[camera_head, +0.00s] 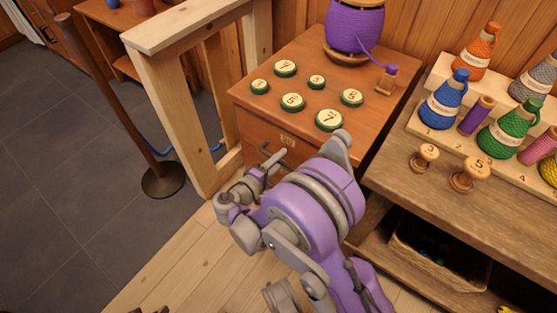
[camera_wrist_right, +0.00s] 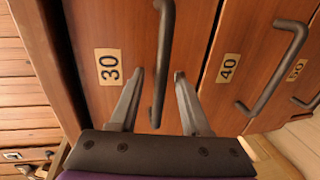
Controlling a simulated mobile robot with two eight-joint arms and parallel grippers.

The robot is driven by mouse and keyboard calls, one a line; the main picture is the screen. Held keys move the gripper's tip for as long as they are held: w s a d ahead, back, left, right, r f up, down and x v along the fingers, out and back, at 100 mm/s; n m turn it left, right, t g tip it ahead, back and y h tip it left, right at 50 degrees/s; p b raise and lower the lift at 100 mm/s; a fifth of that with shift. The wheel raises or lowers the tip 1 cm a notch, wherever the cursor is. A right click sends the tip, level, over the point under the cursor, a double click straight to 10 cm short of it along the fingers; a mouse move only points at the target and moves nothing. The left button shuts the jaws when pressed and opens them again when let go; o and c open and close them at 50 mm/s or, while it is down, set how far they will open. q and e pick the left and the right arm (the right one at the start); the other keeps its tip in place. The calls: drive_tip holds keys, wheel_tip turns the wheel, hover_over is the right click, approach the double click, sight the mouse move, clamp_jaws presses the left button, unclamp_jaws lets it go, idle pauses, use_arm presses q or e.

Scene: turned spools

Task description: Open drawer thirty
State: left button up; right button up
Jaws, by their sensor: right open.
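Drawer thirty (camera_wrist_right: 88,25) is a reddish wooden drawer front with a pale "30" plate (camera_wrist_right: 109,66) and a dark bar handle (camera_wrist_right: 163,45). It looks shut. In the head view its front (camera_head: 258,133) is partly hidden by my right arm, and the handle (camera_head: 272,154) shows just beyond the gripper. My right gripper (camera_wrist_right: 157,95) is open at the drawer front, one finger on each side of the handle. I cannot tell whether either finger touches the handle. My left gripper is not in view.
Drawers forty (camera_wrist_right: 228,68) and fifty (camera_wrist_right: 297,70) are beside it in the wrist view. Numbered discs (camera_head: 292,102) and a purple spool (camera_head: 354,25) stand on the cabinet top. A wooden railing (camera_head: 165,95) and a post (camera_head: 118,110) stand left; a bench (camera_head: 400,175) stands right.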

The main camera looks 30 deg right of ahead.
clamp_jaws()
idle(1.3)
